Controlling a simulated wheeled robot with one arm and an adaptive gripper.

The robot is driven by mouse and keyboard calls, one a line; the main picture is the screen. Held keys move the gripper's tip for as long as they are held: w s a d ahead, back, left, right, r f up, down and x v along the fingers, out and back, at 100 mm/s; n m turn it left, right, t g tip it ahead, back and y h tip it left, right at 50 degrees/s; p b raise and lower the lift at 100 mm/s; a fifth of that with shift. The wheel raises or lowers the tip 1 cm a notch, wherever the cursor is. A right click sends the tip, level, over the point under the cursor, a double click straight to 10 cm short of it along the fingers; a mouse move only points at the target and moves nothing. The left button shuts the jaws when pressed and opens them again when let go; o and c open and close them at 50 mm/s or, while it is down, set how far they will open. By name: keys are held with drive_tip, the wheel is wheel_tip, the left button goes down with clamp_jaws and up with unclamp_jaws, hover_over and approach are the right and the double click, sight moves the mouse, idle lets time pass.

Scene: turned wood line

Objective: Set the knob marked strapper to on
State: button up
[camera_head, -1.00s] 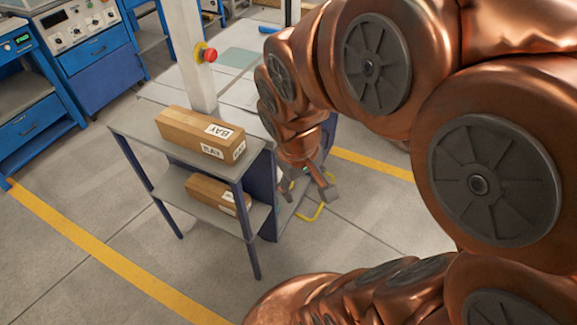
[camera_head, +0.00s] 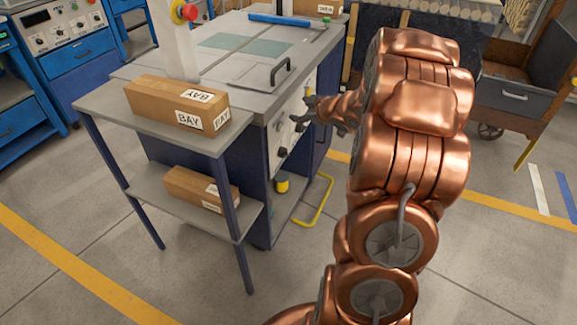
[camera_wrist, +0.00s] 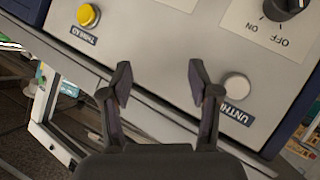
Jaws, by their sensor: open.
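A black knob (camera_wrist: 288,8) sits at the top right of the wrist view, on a plate (camera_wrist: 262,30) printed ON and OFF. It is partly cut off by the frame edge. No "strapper" name is readable, and I cannot tell its setting. In the head view the machine's pale front panel (camera_head: 285,118) carries small dark controls, too small to read. My gripper (camera_wrist: 160,80) is open and empty in front of the panel, with the knob up and right of its fingers. In the head view my gripper (camera_head: 308,113) is beside the panel.
A yellow button (camera_wrist: 88,15) and a white button (camera_wrist: 237,86), each with a blue label, are on the panel; the white one is close to the right finger. A side shelf (camera_head: 130,121) holds boxes (camera_head: 170,98). A yellow floor bar (camera_head: 318,205) stands below the panel.

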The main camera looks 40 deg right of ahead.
sight(289, 154)
drive_tip(key=s+a+f+n+t+y+b, duration=0.3)
drive_tip(key=s+f+y+b, duration=0.6)
drive_tip(key=f, duration=0.4)
drive_tip(key=shift+b+x, duration=0.75)
drive_tip(key=shift+x, duration=3)
drive_tip(key=shift+r, duration=0.2)
drive_tip(key=c, duration=1.1)
drive_tip(key=shift+c, duration=0.2)
